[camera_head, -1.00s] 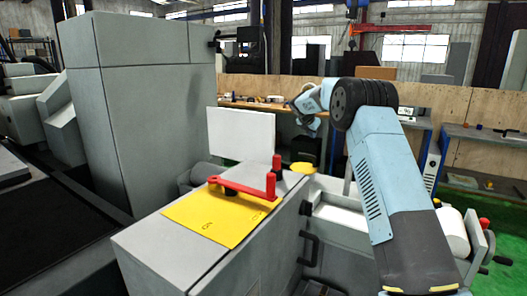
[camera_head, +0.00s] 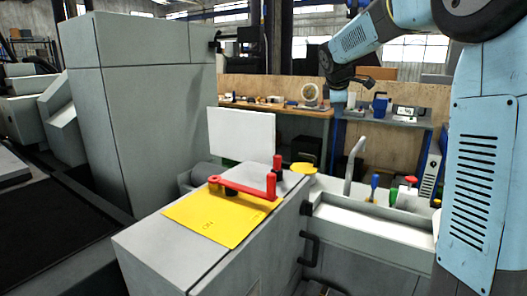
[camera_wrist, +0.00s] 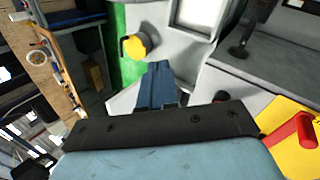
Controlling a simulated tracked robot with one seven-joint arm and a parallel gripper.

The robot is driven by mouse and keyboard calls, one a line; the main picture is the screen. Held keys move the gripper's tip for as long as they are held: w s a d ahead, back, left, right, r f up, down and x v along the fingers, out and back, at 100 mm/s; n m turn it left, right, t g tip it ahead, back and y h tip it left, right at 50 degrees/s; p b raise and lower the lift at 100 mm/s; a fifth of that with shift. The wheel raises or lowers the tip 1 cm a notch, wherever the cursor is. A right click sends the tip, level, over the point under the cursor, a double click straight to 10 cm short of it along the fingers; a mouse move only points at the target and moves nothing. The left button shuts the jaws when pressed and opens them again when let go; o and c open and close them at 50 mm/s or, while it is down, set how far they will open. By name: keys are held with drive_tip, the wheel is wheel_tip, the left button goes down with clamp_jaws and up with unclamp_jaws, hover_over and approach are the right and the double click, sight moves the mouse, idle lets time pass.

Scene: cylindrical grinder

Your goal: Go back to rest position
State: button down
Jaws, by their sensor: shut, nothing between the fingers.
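My arm reaches in from the right side of the head view, with its wrist end raised near the top centre. In the wrist view, my gripper (camera_wrist: 158,72) shows as dark blue fingers, shut together and empty. It is apart from everything around it, and no object is held. In the head view, the fingertips are too small to make out clearly. The grinder's grey housing (camera_head: 140,110) stands at the left. A yellow plate (camera_head: 205,222) with a red lever (camera_head: 240,188) lies on the grey block in front, below and left of my wrist.
A yellow round knob (camera_head: 303,168) sits behind the block and also shows in the wrist view (camera_wrist: 135,47). A white panel (camera_head: 241,133) stands beside the housing. At right, a trough (camera_head: 375,222) has a bent pipe and small coloured items behind it. Workbenches line the back wall.

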drive_tip(key=s+m+y, duration=0.1)
drive_tip(key=s+m, duration=0.6)
drive_tip(key=s, duration=1.5)
drive_tip(key=s+f+m+y, duration=0.1)
drive_tip(key=s+f+m, duration=0.3)
drive_tip(key=s, duration=0.5)
drive_tip(key=s+f+m+y, duration=0.1)
drive_tip(key=s+f+m, duration=0.3)
drive_tip(key=s, duration=0.6)
drive_tip(key=shift+a+f+g, duration=0.4)
